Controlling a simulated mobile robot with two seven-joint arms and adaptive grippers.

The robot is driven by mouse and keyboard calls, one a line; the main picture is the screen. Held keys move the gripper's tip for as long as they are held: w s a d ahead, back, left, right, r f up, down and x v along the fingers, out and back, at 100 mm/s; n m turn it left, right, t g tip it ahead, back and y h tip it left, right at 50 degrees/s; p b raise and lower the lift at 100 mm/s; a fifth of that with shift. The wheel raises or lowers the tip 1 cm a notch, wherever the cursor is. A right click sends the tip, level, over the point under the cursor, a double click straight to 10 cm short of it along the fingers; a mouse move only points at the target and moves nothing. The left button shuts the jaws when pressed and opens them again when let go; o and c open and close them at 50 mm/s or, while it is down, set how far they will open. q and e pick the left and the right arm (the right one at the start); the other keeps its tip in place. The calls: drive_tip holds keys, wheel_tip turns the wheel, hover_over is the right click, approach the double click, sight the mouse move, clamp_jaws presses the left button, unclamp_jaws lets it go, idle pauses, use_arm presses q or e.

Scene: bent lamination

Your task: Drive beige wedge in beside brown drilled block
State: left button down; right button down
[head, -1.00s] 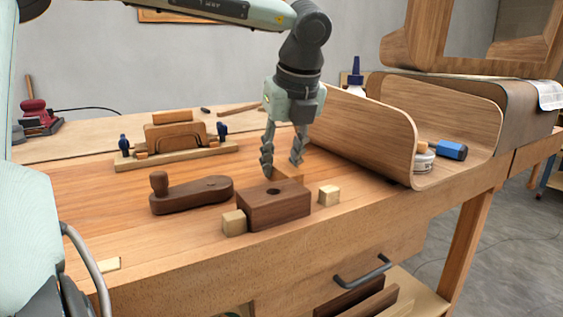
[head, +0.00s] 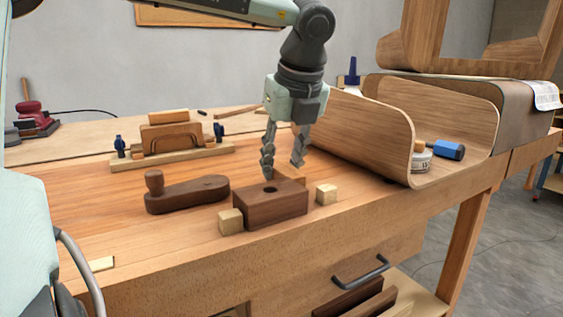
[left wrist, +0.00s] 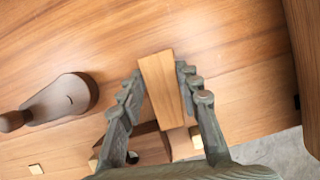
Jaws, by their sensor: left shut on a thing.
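The brown drilled block (head: 279,209) sits near the bench's front edge, its round hole facing up. A small beige cube stands at each end of it, one at the left (head: 230,221) and one at the right (head: 326,194). My left gripper (head: 283,169) points down just behind the block. It is shut on the beige wedge (left wrist: 161,84), which lies between its fingers in the left wrist view. In the head view the wedge is mostly hidden by the block and fingers. I cannot tell whether wedge and block touch. My right gripper is out of view.
A dark wooden piece with a knob (head: 187,193) lies left of the block. A clamped jig (head: 172,145) stands behind it. A large bent wood shell (head: 365,135) rises close on the right, with a blue-handled tool (head: 449,151) inside. Bench front left is mostly clear.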

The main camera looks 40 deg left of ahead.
use_arm(q)
drive_tip(key=shift+d, duration=0.2)
drive_tip(key=shift+s+d+b, duration=0.2)
drive_tip(key=shift+d+b, duration=0.25)
drive_tip(key=shift+b, duration=0.1)
drive_tip(key=shift+d, duration=0.15)
drive_tip(key=shift+s+d+b, duration=0.2)
drive_tip(key=shift+d+b, duration=0.3)
drive_tip(key=shift+d, duration=0.05)
drive_tip(key=shift+f+b, duration=0.1)
drive_tip(key=shift+b, duration=0.4)
idle(0.5)
drive_tip(key=c, duration=1)
unclamp_jaws()
